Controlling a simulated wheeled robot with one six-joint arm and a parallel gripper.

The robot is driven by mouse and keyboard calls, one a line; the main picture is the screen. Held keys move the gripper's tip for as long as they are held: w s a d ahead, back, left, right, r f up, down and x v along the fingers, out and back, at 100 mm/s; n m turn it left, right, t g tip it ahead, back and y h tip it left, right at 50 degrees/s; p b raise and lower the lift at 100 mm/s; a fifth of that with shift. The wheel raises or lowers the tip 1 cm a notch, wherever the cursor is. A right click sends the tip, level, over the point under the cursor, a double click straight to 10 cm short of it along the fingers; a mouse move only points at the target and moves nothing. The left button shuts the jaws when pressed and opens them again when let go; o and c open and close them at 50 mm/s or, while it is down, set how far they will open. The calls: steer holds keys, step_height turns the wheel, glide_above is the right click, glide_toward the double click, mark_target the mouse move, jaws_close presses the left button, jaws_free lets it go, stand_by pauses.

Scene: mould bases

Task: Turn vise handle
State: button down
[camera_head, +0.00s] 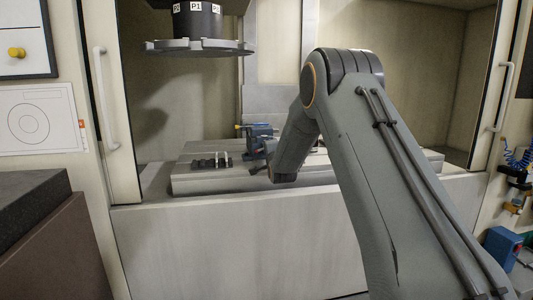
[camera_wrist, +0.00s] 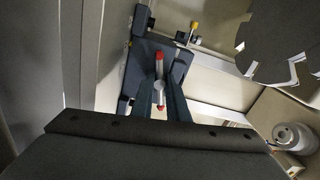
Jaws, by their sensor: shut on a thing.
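The vise (camera_head: 262,131) is blue and sits on the grey machine bed, left of my arm in the head view. In the wrist view its dark blue body (camera_wrist: 145,68) fills the upper middle. The vise handle (camera_wrist: 159,68) is a pale bar with red ends, lying lengthwise between my fingers. My gripper (camera_wrist: 161,99) is shut on the handle, with one dark finger on each side. In the head view my arm hides most of the gripper and the handle.
A toolholder carousel (camera_head: 200,47) hangs at the upper left of the enclosure. A small rack with several pegs (camera_head: 210,161) stands left of the vise. Door frames with white handles (camera_head: 106,100) flank the opening. The bed (camera_head: 200,184) has bare room at its front left.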

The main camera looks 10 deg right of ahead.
steer(key=m+b, duration=0.1)
steer(key=m, duration=0.4)
steer(key=shift+m+b, duration=0.3)
steer(key=shift+b, duration=0.1)
steer(key=m+b, duration=0.1)
steer(key=m, duration=0.4)
steer(key=shift+m, duration=0.3)
steer(key=c, duration=1.7)
jaws_free()
steer(key=shift+c, duration=0.2)
steer(key=shift+s, duration=0.1)
steer(key=s, duration=0.7)
steer(key=shift+s+b, duration=0.3)
steer(key=shift+c, duration=0.4)
